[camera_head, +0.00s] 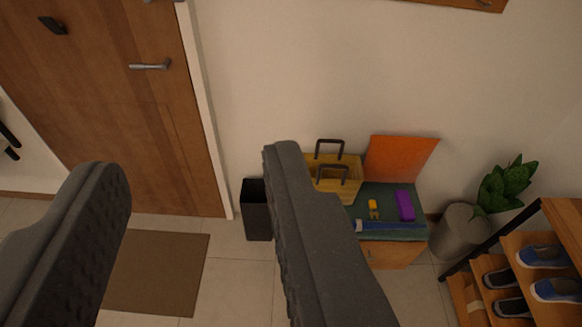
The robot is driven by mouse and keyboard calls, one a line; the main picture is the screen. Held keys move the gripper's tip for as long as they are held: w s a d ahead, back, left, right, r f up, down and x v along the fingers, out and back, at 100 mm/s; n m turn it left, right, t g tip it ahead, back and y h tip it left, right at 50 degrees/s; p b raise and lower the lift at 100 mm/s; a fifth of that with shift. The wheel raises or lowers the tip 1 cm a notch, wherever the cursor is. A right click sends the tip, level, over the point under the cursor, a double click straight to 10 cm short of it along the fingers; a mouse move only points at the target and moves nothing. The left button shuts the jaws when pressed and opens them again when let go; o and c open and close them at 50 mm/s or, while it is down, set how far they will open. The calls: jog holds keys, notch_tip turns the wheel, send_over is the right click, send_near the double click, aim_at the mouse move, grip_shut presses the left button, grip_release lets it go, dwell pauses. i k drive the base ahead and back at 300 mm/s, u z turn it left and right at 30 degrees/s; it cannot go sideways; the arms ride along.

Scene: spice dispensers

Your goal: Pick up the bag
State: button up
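The bag (337,178) is yellow with two dark upright handles. It stands at the left end of a low wooden cabinet with a dark green top (385,200), against the wall. My gripper (185,165) is open, its two dark fingers wide apart in the foreground with nothing between them. The bag is well beyond the fingers. It shows just right of the right finger, which hides the bag's lower left part.
An orange panel (400,158), a purple item (405,205) and a small yellow item (373,209) are on the cabinet. A black bin (257,212) stands left of it. A potted plant (462,230) and shoe rack (520,262) are right. Floor by the mat (160,270) is clear.

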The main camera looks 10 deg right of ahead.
aim_at(328, 174)
jog(key=u, duration=0.25)
jog(key=i, duration=1.25)
jog(key=z, duration=0.75)
jog(key=i, duration=0.6)
jog(key=z, duration=0.4)
jog(key=k, duration=0.9)
jog(key=z, duration=0.2)
jog(key=i, duration=0.85)
jog(key=u, duration=0.1)
